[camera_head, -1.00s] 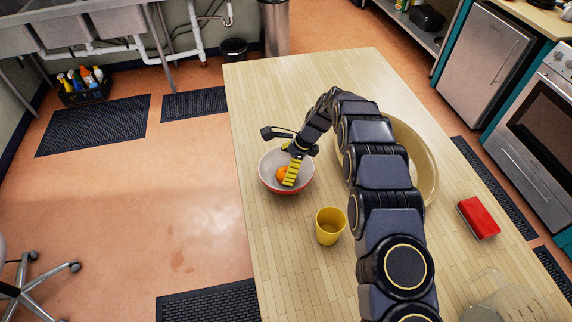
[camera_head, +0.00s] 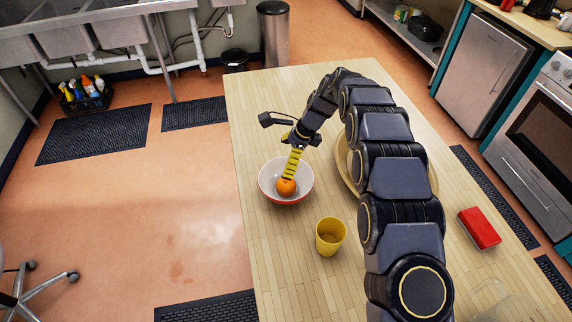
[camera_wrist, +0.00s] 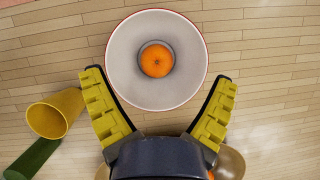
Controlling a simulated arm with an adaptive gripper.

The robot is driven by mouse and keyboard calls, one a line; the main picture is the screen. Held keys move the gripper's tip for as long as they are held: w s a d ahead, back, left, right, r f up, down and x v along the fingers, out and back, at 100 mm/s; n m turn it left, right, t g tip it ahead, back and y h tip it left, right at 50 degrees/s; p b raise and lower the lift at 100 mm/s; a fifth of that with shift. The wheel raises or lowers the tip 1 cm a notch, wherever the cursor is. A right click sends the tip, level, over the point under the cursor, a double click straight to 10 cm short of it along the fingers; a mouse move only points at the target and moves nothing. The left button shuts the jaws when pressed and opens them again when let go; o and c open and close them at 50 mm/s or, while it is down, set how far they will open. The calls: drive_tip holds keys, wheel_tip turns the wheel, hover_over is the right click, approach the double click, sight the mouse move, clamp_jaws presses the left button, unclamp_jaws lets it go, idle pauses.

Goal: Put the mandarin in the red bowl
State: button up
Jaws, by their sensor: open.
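The orange mandarin (camera_head: 286,187) rests inside the red bowl (camera_head: 272,197), which is white inside and red outside, near the table's left edge. In the wrist view the mandarin (camera_wrist: 156,61) lies at the bottom of the bowl (camera_wrist: 126,62), near its middle. My gripper (camera_head: 291,170) has yellow ribbed fingers and is above the bowl. In the wrist view my gripper (camera_wrist: 160,92) is open, its fingers spread wide with nothing between them, and the mandarin lies beyond the fingertips. The head view shows the fingers nearly in line, partly covering the bowl.
A yellow cup (camera_head: 330,237) stands in front of the bowl; it also shows in the wrist view (camera_wrist: 55,113). A large tan bowl (camera_head: 433,178) is partly hidden behind my arm. A red-topped block (camera_head: 479,228) lies at the right. The table (camera_head: 270,105) is clear at the back left.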

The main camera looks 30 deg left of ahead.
idle(0.3)
drive_tip(key=s+d+r+n+t+h, duration=0.1)
drive_tip(key=s+d+r+n, duration=0.25)
drive_tip(key=d+r, duration=0.6)
drive_tip(key=s+d+r+n+h, duration=0.15)
drive_tip(key=s+d+r, duration=0.35)
drive_tip(key=d, duration=0.8)
drive_tip(key=s+d+r+n, duration=0.1)
drive_tip(key=s+d+n, duration=0.2)
drive_tip(key=s+d, duration=0.4)
drive_tip(key=s+d+r+n+h, duration=0.1)
drive_tip(key=s+d+r+n, duration=0.1)
drive_tip(key=s+d, duration=0.6)
drive_tip(key=s+n, duration=0.1)
drive_tip(key=s, duration=0.4)
drive_tip(key=shift+s+d+r, duration=0.2)
drive_tip(key=shift+s, duration=0.15)
